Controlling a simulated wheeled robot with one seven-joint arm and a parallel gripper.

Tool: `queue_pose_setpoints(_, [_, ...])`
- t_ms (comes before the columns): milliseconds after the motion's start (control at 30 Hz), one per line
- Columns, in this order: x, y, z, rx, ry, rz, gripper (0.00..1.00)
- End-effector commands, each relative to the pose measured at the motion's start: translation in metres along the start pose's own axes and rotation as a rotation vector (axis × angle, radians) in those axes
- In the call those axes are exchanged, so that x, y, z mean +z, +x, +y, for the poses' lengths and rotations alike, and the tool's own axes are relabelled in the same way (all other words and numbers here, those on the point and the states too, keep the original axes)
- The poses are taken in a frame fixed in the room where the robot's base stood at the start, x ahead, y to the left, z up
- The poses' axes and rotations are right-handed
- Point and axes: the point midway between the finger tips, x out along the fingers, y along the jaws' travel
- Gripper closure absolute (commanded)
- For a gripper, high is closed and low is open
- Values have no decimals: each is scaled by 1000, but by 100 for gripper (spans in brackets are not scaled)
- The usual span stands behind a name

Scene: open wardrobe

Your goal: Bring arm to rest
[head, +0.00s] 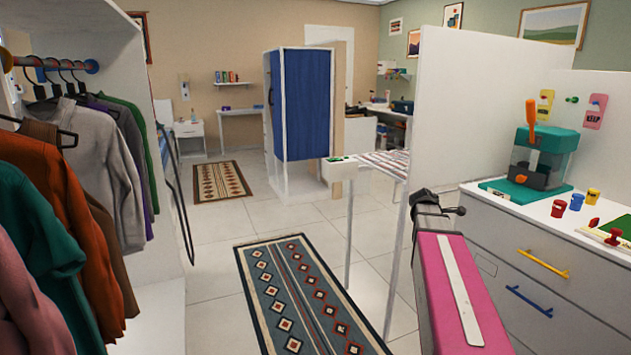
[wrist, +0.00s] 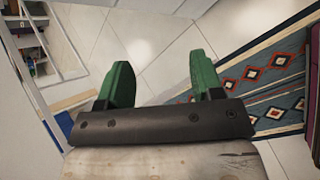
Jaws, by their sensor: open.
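My gripper shows in the wrist view (wrist: 160,85) with its two green fingers well apart and nothing between them. Behind the fingers in that view is tiled floor, with a patterned rug to the right. In the head view my pink arm reaches forward at the lower right, beside the white dresser. The dark end of the arm (head: 437,204) is in front of a white panel. The fingertips cannot be made out in the head view.
An open wardrobe with hanging clothes (head: 75,190) stands on the left. A white dresser (head: 490,265) on the right bears a teal machine (head: 540,160) and small cups. A blue-curtained cabinet (head: 305,105) stands further back. A blue rug (head: 305,295) lies on open tiled floor.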

Motion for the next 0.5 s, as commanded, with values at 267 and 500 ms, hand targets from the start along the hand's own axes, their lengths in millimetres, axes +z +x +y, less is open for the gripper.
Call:
queue_pose_setpoints(267, [-124,-23,-138,-290,553,192,40])
queue_pose_setpoints(500, [-197,-59,-245,-610,973,190,40])
